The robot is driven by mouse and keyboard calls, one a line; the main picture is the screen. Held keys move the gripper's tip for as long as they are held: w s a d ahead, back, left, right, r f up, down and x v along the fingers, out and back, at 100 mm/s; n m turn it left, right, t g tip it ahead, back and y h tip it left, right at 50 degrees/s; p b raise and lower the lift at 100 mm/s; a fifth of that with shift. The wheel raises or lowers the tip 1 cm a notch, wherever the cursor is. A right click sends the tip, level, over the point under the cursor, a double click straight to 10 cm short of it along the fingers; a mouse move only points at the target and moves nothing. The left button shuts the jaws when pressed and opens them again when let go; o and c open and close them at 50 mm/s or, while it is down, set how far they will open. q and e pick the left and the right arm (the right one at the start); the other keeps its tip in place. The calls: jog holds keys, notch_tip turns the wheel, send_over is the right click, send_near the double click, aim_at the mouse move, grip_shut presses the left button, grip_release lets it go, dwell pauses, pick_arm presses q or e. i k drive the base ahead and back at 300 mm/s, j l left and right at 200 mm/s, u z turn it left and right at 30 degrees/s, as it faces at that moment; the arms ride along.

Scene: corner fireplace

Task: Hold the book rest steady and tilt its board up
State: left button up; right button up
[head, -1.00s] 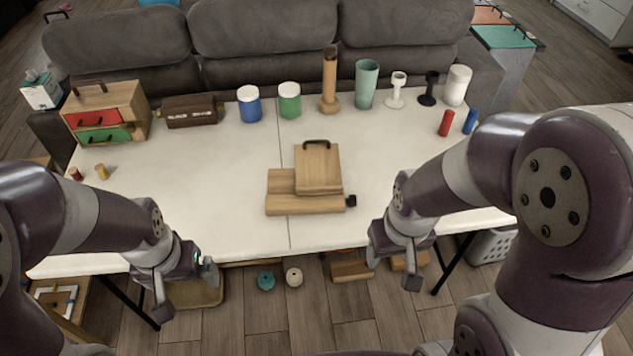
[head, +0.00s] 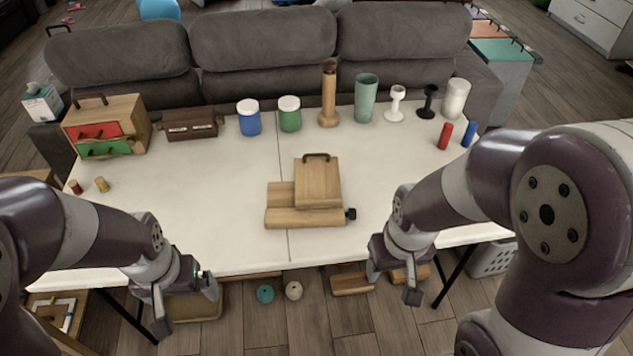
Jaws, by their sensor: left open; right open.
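The wooden book rest (head: 290,217) stands on the white table near its front middle. Its board (head: 318,184) lies low over the base, with a dark handle (head: 317,157) at its far edge and a black knob (head: 351,214) at the base's right end. My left gripper (head: 188,312) is open and empty, in front of the table's front edge, to the left of the book rest. My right gripper (head: 392,284) is open and empty, in front of the table edge, to the right of the book rest. Neither touches the book rest.
The table (head: 190,215) is clear around the book rest. A small drawer chest (head: 134,113), a brown box (head: 190,125), jars, a wooden cylinder (head: 329,95), a green cup (head: 366,98) and goblets line the back. Red (head: 445,135) and blue (head: 469,134) cylinders stand right. A grey sofa (head: 264,40) is behind.

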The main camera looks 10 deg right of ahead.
aim_at(318, 180)
jog(key=l+u, duration=0.1)
jog(key=u, duration=0.3)
jog(key=i+l+u, duration=0.1)
jog(key=u, duration=0.35)
jog(key=l+u, duration=0.3)
jog(key=l, duration=0.8)
jog(key=l+u, duration=0.3)
jog(key=l, duration=0.8)
